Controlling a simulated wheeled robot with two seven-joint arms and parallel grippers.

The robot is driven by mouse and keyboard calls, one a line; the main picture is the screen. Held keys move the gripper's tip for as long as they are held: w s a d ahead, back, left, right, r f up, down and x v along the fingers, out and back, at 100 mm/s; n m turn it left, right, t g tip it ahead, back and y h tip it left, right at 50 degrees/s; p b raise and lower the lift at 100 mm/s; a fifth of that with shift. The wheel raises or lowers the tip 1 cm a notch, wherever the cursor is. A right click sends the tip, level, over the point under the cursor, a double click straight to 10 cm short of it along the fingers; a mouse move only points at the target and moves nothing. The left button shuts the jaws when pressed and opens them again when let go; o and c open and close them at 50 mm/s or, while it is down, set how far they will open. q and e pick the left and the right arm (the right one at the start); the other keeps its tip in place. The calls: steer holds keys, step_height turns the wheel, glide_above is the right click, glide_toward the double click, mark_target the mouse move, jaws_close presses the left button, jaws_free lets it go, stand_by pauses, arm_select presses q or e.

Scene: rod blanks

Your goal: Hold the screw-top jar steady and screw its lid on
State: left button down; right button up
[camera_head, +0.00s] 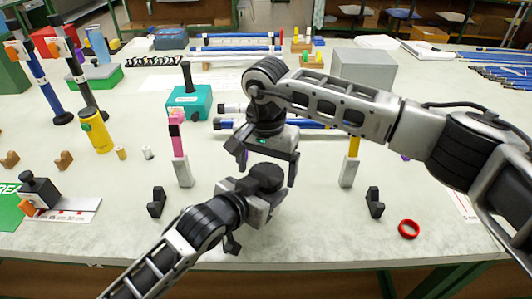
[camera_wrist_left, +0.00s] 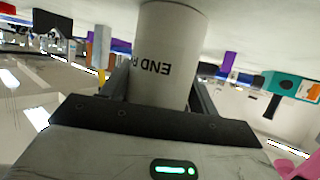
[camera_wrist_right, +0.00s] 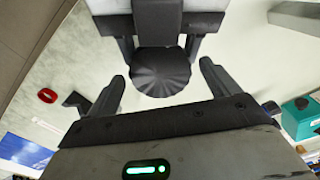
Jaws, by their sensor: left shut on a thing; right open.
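My left gripper (camera_head: 258,190) is shut on the screw-top jar. In the left wrist view the jar (camera_wrist_left: 170,50) is a pale grey cylinder, its dark lettering beginning "END" upside down, between the fingers. Its lower part in that picture is hidden behind the gripper body. A black ribbed round lid (camera_wrist_right: 162,72) shows in the right wrist view at the left gripper's fingers; the head view shows it too (camera_head: 266,178). My right gripper (camera_head: 266,162) is open just above, its fingers (camera_wrist_right: 160,90) on either side of the lid and apart from it. How tightly the lid sits on the jar cannot be told.
A red ring (camera_head: 408,229) lies at the front right. Black brackets (camera_head: 157,203) (camera_head: 375,203) and a post with a pink top (camera_head: 178,145) stand near the arms. A teal box (camera_head: 190,103) and blue rods are behind. The front middle is clear.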

steer(key=shift+f, duration=0.35)
steer(key=c, duration=1)
steer(key=m, duration=0.3)
steer(key=o, duration=1.1)
steer(key=shift+c, duration=0.2)
steer(key=shift+r, duration=0.1)
